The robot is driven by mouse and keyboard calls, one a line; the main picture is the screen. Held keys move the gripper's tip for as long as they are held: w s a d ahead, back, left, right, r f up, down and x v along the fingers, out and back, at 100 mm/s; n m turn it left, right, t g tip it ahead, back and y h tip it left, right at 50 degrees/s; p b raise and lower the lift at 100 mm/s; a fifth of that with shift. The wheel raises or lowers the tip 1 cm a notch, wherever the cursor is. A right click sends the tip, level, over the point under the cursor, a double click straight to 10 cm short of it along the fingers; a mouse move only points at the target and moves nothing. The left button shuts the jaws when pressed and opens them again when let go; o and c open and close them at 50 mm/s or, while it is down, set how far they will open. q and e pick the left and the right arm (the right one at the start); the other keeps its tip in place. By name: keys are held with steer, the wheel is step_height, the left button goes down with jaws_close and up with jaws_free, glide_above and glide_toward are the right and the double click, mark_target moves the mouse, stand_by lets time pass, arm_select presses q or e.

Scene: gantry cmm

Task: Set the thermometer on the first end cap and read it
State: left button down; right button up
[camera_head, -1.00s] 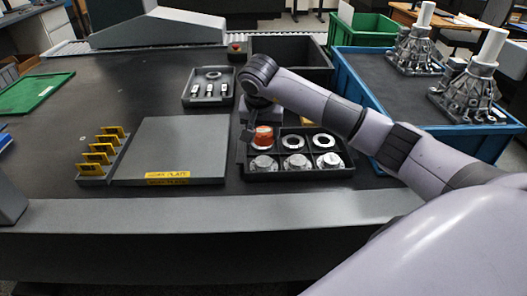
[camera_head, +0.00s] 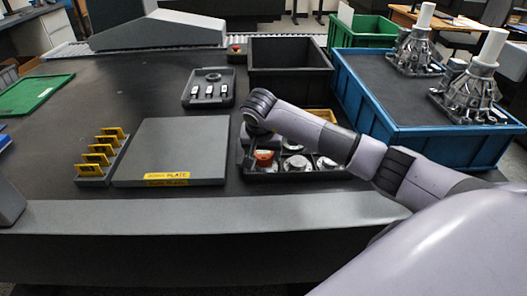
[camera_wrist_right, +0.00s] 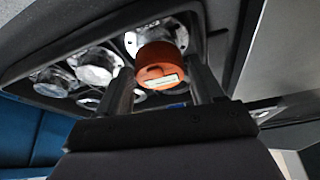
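The thermometer (camera_head: 264,158) is an orange-red round block at the front left of the black parts tray (camera_head: 290,177). In the right wrist view the thermometer (camera_wrist_right: 160,66) sits between the two fingers of my right gripper (camera_wrist_right: 165,88), which looks shut on it. A small pale display window shows on its face, too small to read. A silver end cap (camera_wrist_right: 150,35) lies just beyond it; I cannot tell whether they touch. More end caps show in the tray (camera_head: 296,162). My forearm hides the tray's back row. My left gripper is not in view.
A grey plate with a yellow label (camera_head: 172,150) and a rack of yellow tags (camera_head: 97,160) lie to the left. A small tray (camera_head: 208,98) and an empty dark bin (camera_head: 290,80) stand behind. A blue crate (camera_head: 430,140) with castings stands right.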

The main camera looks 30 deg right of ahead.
steer(key=shift+o, duration=0.6)
steer(key=shift+r, duration=0.1)
steer(key=shift+r, duration=0.25)
steer(key=p+v, duration=0.1)
steer(key=v, duration=1)
steer(key=shift+s+r, duration=0.15)
steer(key=shift+r, duration=0.15)
steer(key=shift+a, duration=0.1)
